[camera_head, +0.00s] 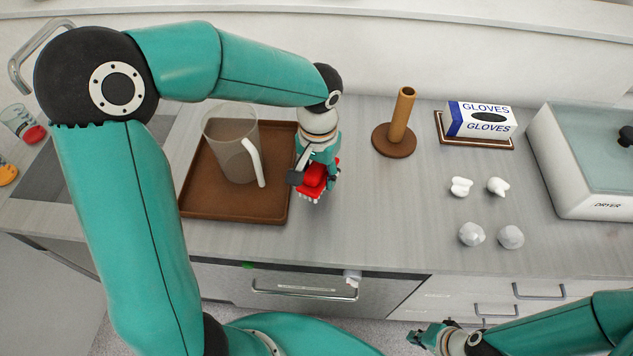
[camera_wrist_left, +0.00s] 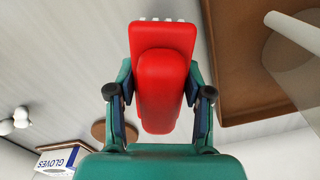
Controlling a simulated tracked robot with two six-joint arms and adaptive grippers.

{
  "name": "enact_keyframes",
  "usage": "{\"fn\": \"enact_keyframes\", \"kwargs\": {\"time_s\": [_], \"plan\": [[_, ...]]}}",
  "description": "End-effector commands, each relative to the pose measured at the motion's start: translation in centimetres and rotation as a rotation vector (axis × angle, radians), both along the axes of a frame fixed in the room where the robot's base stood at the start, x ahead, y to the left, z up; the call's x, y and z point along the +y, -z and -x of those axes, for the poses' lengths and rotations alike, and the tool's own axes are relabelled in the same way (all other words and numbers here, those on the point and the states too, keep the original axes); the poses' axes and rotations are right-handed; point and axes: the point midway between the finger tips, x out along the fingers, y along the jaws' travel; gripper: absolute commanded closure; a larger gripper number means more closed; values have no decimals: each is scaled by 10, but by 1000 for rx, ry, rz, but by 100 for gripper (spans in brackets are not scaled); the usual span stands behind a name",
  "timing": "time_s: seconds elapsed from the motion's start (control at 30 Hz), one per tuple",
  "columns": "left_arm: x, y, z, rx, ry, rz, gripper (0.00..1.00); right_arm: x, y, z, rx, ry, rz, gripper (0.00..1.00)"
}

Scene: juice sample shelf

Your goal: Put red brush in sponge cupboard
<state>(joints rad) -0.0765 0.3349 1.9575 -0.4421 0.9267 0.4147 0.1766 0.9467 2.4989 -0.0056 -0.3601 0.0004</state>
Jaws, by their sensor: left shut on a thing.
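The red brush (camera_head: 314,176) is in my left gripper (camera_head: 316,181), above the counter by the right edge of the brown tray. In the left wrist view the red brush (camera_wrist_left: 163,75) sits between the two fingers of the left gripper (camera_wrist_left: 160,95), with white bristle tips at its far end. My right gripper (camera_head: 430,338) is low at the front of the counter, away from the brush; its fingers are too small to judge. I cannot tell which cupboard is the sponge cupboard; a closed front with a bar handle (camera_head: 305,290) lies below the counter.
A clear pitcher (camera_head: 232,150) stands on the brown tray (camera_head: 240,213). A wooden holder (camera_head: 400,118), a glove box (camera_head: 480,120), several white lumps (camera_head: 471,234) and a dryer (camera_head: 585,190) stand to the right. The counter between brush and lumps is clear.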

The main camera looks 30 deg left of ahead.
Motion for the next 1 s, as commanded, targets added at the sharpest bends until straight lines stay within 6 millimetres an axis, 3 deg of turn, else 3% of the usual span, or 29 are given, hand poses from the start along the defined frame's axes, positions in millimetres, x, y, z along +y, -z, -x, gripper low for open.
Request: {"fn": "enact_keyframes", "kwargs": {"time_s": [0.3, 0.7, 0.73, 0.87, 1.0], "plan": [[0, 39, 1, 4, 1, 0, 86, 0, -3, 0, 0, 0, 0, 100], [0, 46, 0, 1, 2, 1, 86, 0, 1, 0, 0, 0, 0, 100], [0, 45, 0, 1, 1, 1, 46, 0, 0, 0, 0, 0, 0, 100], [0, 44, 0, 1, 1, 1, 25, 0, -1, 0, 0, 0, 0, 100], [0, 44, 0, 1, 1, 1, 25, 0, -1, 0, 0, 0, 0, 100]]}}
